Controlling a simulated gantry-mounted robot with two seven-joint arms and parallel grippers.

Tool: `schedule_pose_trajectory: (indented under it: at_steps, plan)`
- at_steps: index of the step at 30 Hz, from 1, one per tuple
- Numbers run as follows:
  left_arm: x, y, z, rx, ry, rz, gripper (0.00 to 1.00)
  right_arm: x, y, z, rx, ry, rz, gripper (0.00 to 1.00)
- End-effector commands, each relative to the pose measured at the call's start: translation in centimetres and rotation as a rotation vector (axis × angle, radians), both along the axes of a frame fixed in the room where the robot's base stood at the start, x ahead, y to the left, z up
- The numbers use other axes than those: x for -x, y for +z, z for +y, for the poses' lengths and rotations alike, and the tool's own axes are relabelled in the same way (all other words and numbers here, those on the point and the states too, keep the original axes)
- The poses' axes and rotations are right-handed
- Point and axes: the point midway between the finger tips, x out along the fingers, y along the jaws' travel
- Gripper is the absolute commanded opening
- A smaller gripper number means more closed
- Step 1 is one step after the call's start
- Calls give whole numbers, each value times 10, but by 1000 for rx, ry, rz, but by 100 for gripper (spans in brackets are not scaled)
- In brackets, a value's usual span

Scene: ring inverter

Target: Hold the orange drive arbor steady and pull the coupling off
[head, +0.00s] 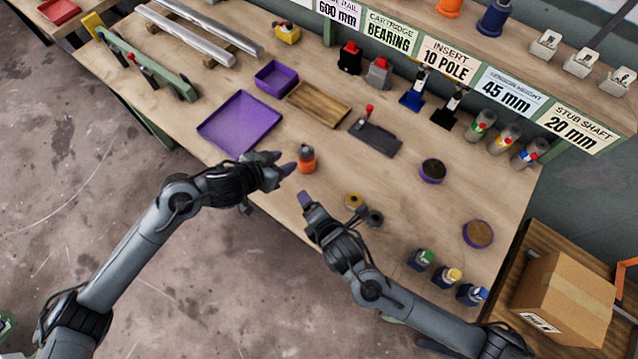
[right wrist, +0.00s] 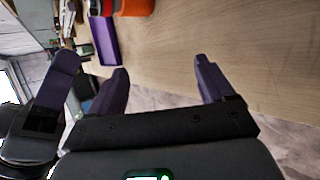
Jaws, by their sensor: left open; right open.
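The orange drive arbor (head: 307,164) stands upright near the front edge of the bench, with a dark piece, probably the coupling (head: 305,149), at its top. An orange part, probably the arbor (right wrist: 137,6), shows at the top edge of the right wrist view. My left gripper (head: 280,164) is open just left of the arbor, apart from it. My right gripper (head: 306,200) is below the arbor in the head view, pointing toward it. The right wrist view shows its fingers (right wrist: 162,84) apart with nothing between them. The arbor's base detail is too small to tell.
A purple tray (head: 240,124) and a smaller purple bin (head: 276,77) lie behind the left gripper. A wooden board (head: 318,104) and a dark plate (head: 375,138) lie farther back. Small yellow and dark parts (head: 355,200) sit beside the right gripper.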

Motion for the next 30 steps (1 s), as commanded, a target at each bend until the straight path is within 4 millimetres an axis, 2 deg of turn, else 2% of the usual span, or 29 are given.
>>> schedule_pose_trajectory:
  at_steps: [1,6,12,15,23,30]
  plan:
    - [0,0,0,0,0,0,43,-11,-3,2,101,82,-74,82]
    - [0,0,0,0,0,0,43,-36,-12,1,429,316,-292,82]
    - [0,0,0,0,0,0,43,-60,-17,-9,730,489,-472,82]
    - [0,0,0,0,0,0,43,-67,-18,-15,827,537,-526,82]
    - [0,0,0,0,0,0,43,-85,-23,-16,924,582,-576,82]
    - [0,0,0,0,0,0,43,-114,-35,-7,923,581,-577,82]
